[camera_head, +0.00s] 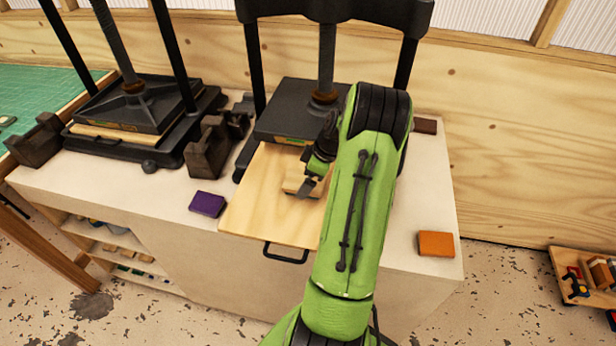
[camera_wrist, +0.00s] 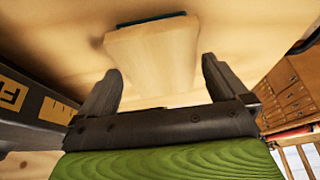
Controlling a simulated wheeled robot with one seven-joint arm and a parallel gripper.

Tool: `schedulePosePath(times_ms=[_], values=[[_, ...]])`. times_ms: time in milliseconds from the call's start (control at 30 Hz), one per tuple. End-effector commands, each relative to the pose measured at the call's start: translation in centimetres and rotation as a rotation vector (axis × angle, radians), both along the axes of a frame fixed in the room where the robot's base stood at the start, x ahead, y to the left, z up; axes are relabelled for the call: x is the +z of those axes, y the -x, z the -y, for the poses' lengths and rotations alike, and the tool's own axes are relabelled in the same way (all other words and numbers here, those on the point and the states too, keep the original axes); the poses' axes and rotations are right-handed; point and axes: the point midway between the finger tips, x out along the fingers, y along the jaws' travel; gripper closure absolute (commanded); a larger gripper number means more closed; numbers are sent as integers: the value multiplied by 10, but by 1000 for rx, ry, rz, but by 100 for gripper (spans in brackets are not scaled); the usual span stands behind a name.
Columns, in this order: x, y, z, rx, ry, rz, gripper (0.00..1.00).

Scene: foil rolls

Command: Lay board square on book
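A small pale wooden board square (camera_head: 293,187) is on the wide wooden sheet (camera_head: 262,205) in front of the right press, partly hidden by my gripper (camera_head: 312,180). In the wrist view the pale board square (camera_wrist: 155,55) lies between the fingertips of my gripper (camera_wrist: 162,82). A gap shows beside the right finger; the left finger overlaps the board's edge in the picture. A dark green strip (camera_wrist: 150,19) runs along the board's far edge; it looks like the cover of the book, most of which is hidden.
The right press's black platen (camera_head: 285,124) stands close behind, and its edge shows in the wrist view. A purple block (camera_head: 207,204) lies to the left and an orange block (camera_head: 436,244) to the right. A second press (camera_head: 130,108) stands at the left. The counter at the right is mostly clear.

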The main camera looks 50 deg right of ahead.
Motion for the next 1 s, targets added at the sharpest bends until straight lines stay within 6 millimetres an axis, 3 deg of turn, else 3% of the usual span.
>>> schedulePosePath(times_ms=[233, 500, 700, 933, 1000], values=[[10, 2, 2, -1, 3, 1, 0], [76, 27, 13, -2, 5, 2, 0], [109, 40, 18, -2, 2, 2, 0], [116, 42, 18, 1, 0, 0, 0], [121, 36, 10, 1, 5, -8, 0]])
